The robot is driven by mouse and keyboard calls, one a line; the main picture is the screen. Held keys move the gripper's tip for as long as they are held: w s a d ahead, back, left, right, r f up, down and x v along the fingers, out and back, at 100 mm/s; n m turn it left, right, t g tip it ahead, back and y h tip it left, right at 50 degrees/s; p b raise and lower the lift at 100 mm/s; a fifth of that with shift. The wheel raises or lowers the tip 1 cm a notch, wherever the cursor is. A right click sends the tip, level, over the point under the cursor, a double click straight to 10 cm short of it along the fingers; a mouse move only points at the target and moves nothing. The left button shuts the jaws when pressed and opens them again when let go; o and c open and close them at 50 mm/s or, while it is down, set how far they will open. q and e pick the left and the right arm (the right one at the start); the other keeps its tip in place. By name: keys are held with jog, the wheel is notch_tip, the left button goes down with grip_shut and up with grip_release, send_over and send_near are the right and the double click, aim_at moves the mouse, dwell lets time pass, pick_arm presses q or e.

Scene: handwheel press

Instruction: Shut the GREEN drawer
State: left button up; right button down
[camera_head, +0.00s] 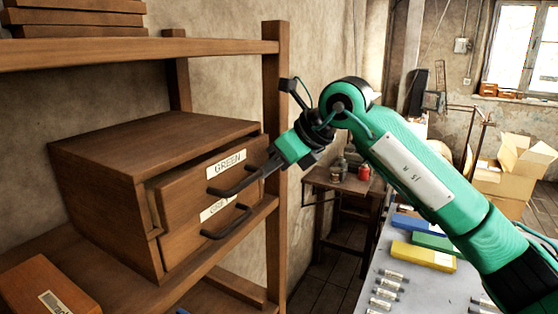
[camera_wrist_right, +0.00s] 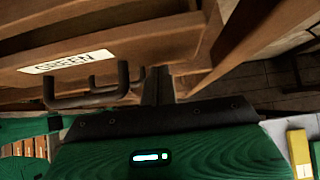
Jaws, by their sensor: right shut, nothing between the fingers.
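The GREEN drawer (camera_head: 195,195) is the upper drawer of a brown wooden cabinet (camera_head: 150,150) on a shelf. Its front stands out from the cabinet, with a gap along its left side, so it is partly open. Its white label reads GREEN, above a dark bar handle (camera_head: 228,190). My right gripper (camera_head: 266,168) is shut and empty, at the right end of the drawer front. In the right wrist view, the shut fingers (camera_wrist_right: 157,88) point at the drawer front (camera_wrist_right: 150,45), just right of the handle (camera_wrist_right: 88,98); contact is unclear. My left gripper is not in view.
A lower drawer (camera_head: 185,242) has its own handle and a partly hidden label. A shelf post (camera_head: 275,100) stands right of the cabinet, near my right gripper. A wooden box (camera_head: 45,290) lies front left. A grey table (camera_head: 365,270) holds coloured blocks at right.

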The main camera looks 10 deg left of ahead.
aim_at(258, 163)
jog(key=shift+w+a+b, duration=0.25)
jog(key=shift+a, duration=0.5)
jog(key=shift+w+a+b, duration=0.2)
jog(key=shift+a, duration=0.5)
jog(key=shift+s+r, duration=0.1)
jog(key=shift+d, duration=0.15)
